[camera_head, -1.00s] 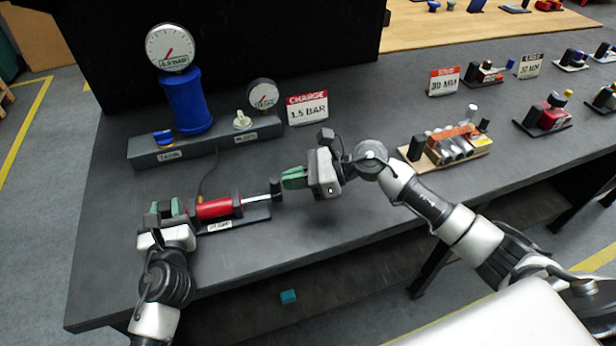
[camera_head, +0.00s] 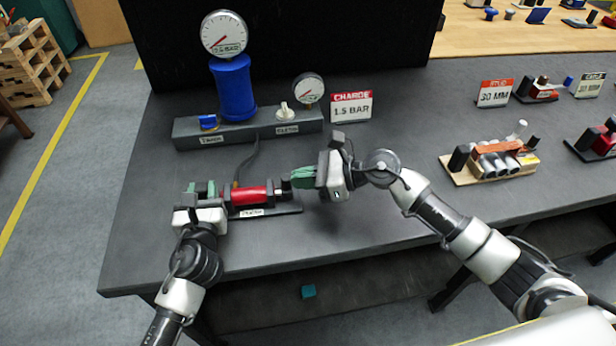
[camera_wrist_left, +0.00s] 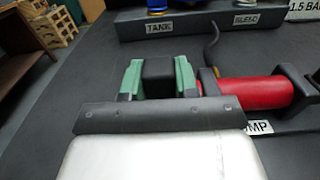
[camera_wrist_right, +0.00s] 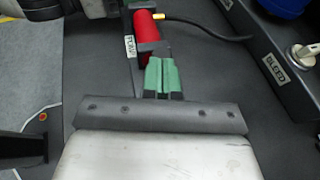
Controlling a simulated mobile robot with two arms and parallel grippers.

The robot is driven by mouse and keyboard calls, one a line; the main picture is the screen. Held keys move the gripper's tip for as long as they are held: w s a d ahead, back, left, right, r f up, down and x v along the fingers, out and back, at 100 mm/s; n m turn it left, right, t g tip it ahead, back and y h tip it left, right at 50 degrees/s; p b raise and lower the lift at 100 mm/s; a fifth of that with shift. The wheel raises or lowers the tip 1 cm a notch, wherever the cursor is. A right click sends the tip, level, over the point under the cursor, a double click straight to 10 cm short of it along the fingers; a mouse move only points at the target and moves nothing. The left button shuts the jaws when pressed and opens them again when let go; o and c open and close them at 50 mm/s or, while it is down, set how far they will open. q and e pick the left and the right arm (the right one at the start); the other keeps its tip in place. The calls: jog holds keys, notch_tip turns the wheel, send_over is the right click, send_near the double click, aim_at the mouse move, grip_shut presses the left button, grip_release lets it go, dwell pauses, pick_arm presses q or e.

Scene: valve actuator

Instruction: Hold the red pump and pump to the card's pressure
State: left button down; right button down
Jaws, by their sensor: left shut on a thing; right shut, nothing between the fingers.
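The red pump (camera_head: 252,196) lies on a dark base with a label on the grey bench. My left gripper (camera_head: 203,189) is shut on the black end block (camera_wrist_left: 158,75) at the pump's left end. My right gripper (camera_head: 300,178) is shut and empty, its fingertips at the pump's handle end, which they partly hide. In the right wrist view its green fingers (camera_wrist_right: 161,74) meet the dark handle below the red barrel (camera_wrist_right: 151,38). The card (camera_head: 352,107) reads CHARGE 1.5 BAR. The large gauge (camera_head: 223,36) has its red needle toward the lower left.
A blue tank (camera_head: 233,87) stands on a grey manifold behind the pump, with a blue valve (camera_head: 208,122), a white bleed knob (camera_head: 284,113) and a small gauge (camera_head: 309,88). A hose runs from pump to manifold. A wooden block with cylinders (camera_head: 490,162) sits right.

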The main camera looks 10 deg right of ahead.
jog(key=shift+s+a, duration=0.1)
jog(key=shift+s, duration=0.1)
jog(key=shift+s+d, duration=0.1)
jog(key=shift+d, duration=0.25)
jog(key=f+v, duration=0.1)
jog(key=v, duration=1.2)
jog(key=shift+d, duration=0.35)
jog(key=c, duration=1.8)
grip_release()
